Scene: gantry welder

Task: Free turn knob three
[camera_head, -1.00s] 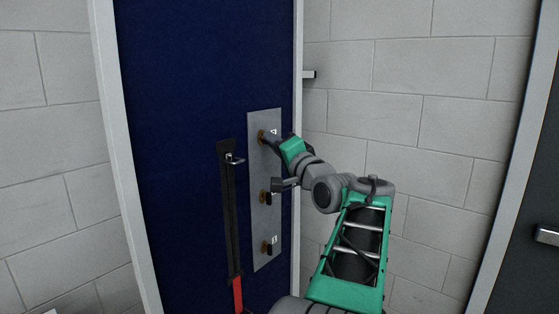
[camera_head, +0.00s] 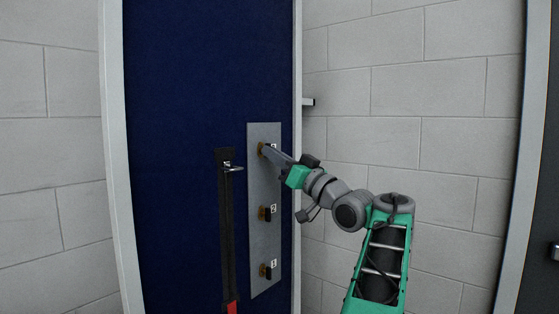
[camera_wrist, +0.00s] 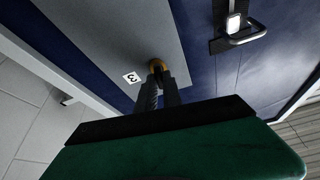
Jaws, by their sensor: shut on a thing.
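Knob three (camera_head: 261,149) is the top brass-coloured knob on a grey metal plate (camera_head: 265,180) on a dark blue panel. My gripper (camera_head: 269,151) reaches it from the right and is shut on it. In the wrist view, the fingers of my gripper (camera_wrist: 161,80) close around the knob (camera_wrist: 155,64), beside the white label "3" (camera_wrist: 132,78). The fingers hide most of the knob, so I cannot tell how far it is turned.
Knob two (camera_head: 264,213) and knob one (camera_head: 265,270) sit below on the same plate. A dark strip with a metal hasp (camera_head: 230,168) stands left of the plate. A block wall (camera_head: 430,100) is at the right, with a small bracket (camera_head: 308,102) sticking out.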

